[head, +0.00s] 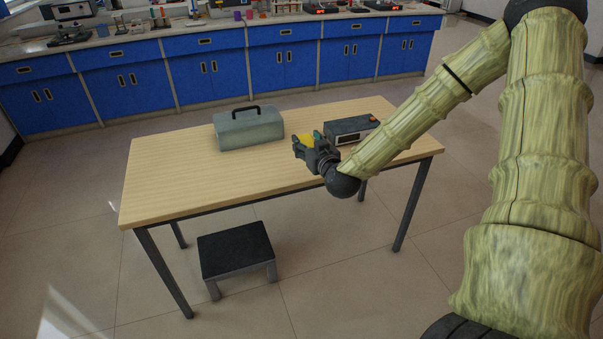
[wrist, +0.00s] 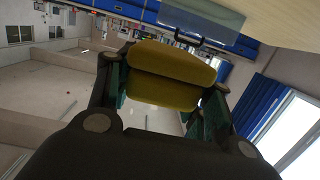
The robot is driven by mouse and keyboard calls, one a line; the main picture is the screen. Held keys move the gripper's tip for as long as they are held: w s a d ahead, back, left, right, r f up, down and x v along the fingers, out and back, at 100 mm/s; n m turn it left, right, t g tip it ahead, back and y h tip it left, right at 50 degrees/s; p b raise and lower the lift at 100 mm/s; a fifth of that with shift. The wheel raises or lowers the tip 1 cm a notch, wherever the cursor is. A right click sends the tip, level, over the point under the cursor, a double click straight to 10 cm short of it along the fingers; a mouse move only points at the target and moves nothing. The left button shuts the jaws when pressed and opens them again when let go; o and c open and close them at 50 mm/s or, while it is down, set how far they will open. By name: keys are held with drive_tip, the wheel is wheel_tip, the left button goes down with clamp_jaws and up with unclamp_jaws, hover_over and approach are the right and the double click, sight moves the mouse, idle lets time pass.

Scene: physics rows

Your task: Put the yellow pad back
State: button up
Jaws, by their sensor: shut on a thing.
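My gripper (head: 312,147) is over the table's right half, with a small patch of the yellow pad (head: 304,139) showing at its fingers. In the wrist view, the yellow pad (wrist: 170,78) fills the space between the two fingers of my gripper (wrist: 165,95), which are shut on it. The pad looks like two rounded yellow lobes side by side. The head view does not clearly show how far it is above the table.
A grey toolbox (head: 248,130) with a black handle stands on the wooden table (head: 180,180). A dark box-shaped device (head: 350,130) stands just right of my gripper. The table's left part is clear. A black-topped stool (head: 235,250) stands at the front. Blue cabinets (head: 215,75) line the back.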

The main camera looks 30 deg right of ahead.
drive_tip(key=s+d+f+m+h+b, duration=0.1)
drive_tip(key=d+f+b, duration=0.3)
drive_tip(key=d+b, duration=0.15)
drive_tip(key=s+d+f+b, duration=0.2)
drive_tip(key=d+f+b, duration=0.2)
drive_tip(key=d, duration=0.3)
drive_tip(key=b, duration=0.2)
hover_over(301, 162)
drive_tip(key=shift+s+f, duration=0.15)
drive_tip(key=shift+f, duration=0.7)
drive_tip(key=shift+f+b, duration=0.45)
drive_tip(key=shift+f, duration=1.3)
drive_tip(key=shift+f, duration=0.1)
drive_tip(key=o, duration=1.1)
